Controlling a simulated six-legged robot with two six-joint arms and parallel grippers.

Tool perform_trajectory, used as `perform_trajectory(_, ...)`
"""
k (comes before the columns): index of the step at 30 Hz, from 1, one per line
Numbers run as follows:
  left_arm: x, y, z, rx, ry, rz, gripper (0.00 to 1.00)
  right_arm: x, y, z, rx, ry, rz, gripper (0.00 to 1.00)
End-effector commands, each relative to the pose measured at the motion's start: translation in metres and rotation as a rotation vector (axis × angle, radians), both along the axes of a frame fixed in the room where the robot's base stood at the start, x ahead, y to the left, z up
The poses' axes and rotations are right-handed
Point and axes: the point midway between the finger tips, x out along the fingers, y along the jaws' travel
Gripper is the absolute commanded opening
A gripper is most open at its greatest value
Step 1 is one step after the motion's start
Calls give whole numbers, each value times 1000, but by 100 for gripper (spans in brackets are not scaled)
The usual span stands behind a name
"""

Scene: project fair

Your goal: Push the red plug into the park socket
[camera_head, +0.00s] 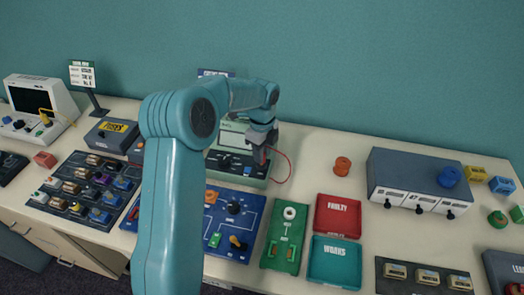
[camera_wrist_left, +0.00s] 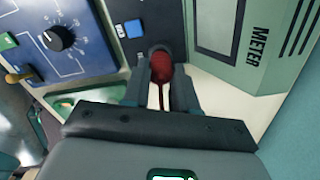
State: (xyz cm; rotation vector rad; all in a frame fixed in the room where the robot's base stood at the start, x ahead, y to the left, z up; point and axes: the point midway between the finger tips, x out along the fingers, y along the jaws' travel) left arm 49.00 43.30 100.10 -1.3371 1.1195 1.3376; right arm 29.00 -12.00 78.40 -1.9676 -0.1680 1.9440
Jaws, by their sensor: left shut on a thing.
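My left gripper (camera_head: 262,158) is at the right front of the pale green meter (camera_head: 226,172). In the left wrist view the left gripper (camera_wrist_left: 162,82) is shut on the red plug (camera_wrist_left: 160,67), with its dark red lead running back between the fingers. In the head view the red lead (camera_head: 289,164) loops out to the right of the gripper. The meter (camera_wrist_left: 222,68) fills the upper right of the wrist view, beside a dark panel (camera_wrist_left: 122,50) at the plug's far end. The park socket cannot be made out, and whether the plug tip is in a hole is hidden.
A blue board (camera_head: 250,210) with a knob and a green board (camera_head: 290,236) lie in front. The red FAULTY tray (camera_head: 338,215) and teal WORKS tray (camera_head: 334,261) are to the right. A grey box (camera_head: 415,175) stands beyond. Bare tabletop (camera_head: 318,160) lies right of the meter.

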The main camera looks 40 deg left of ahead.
Motion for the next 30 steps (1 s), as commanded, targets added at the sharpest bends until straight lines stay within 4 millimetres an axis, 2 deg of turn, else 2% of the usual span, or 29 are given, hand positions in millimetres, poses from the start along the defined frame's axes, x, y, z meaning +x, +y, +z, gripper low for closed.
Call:
perform_trajectory(24,0,0,-10,0,0,0,0,0,0,-7,0,0,0,43)
perform_trajectory(25,0,0,-10,0,0,0,37,0,0,-6,0,0,0,43)
perform_trajectory(27,0,0,-10,0,0,0,57,0,0,-6,0,0,0,43)
perform_trajectory(30,0,0,-10,0,0,0,57,0,0,-6,0,0,0,43)
